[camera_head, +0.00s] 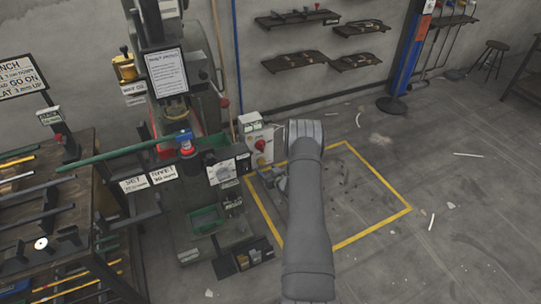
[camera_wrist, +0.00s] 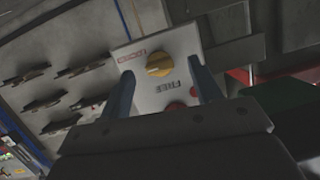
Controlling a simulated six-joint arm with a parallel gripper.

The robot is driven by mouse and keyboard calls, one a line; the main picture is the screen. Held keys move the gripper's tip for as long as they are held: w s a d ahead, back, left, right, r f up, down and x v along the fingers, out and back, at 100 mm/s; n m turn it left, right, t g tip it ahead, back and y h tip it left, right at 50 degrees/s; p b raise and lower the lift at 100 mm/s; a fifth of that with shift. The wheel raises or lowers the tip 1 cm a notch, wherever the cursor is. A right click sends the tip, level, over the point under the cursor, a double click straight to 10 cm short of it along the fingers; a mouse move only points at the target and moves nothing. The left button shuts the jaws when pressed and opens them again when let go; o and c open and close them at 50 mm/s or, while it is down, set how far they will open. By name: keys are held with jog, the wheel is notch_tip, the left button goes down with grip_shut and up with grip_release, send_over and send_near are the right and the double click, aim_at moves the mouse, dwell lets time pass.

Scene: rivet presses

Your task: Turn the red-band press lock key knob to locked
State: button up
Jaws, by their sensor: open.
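A pale control box (camera_wrist: 185,45) on the press fills the middle of the wrist view, tilted. It carries a yellow knob (camera_wrist: 160,65), a small red-marked label (camera_wrist: 131,55), a dark-lettered label and a red button (camera_wrist: 177,107). The knob's ridge lies roughly across the picture; its lettering is too small to read. My gripper (camera_wrist: 160,68) is open, its two blue fingers either side of the knob in the picture, apparently short of it. In the head view the box (camera_head: 250,138) shows a red control (camera_head: 261,145) and a yellow knob (camera_head: 261,160). My forearm partly hides the gripper there.
The press (camera_head: 180,105) stands left of the box, with a green bar (camera_head: 120,155) sticking out leftward. A rack (camera_head: 60,215) of bars is at the far left. Wall shelves (camera_head: 300,18) hang behind.

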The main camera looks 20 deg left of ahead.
aim_at(263, 165)
jog(key=s+d+n+t+y, duration=0.2)
jog(key=s+d+n+t, duration=0.1)
jog(key=s+d, duration=0.6)
jog(key=shift+n, duration=0.3)
jog(key=x, duration=1.7)
jog(key=shift+w+d+f, duration=0.15)
jog(key=shift+f, duration=0.15)
jog(key=c, duration=0.9)
jog(key=shift+m, duration=2)
jog(key=shift+c, duration=0.4)
jog(key=o, duration=1)
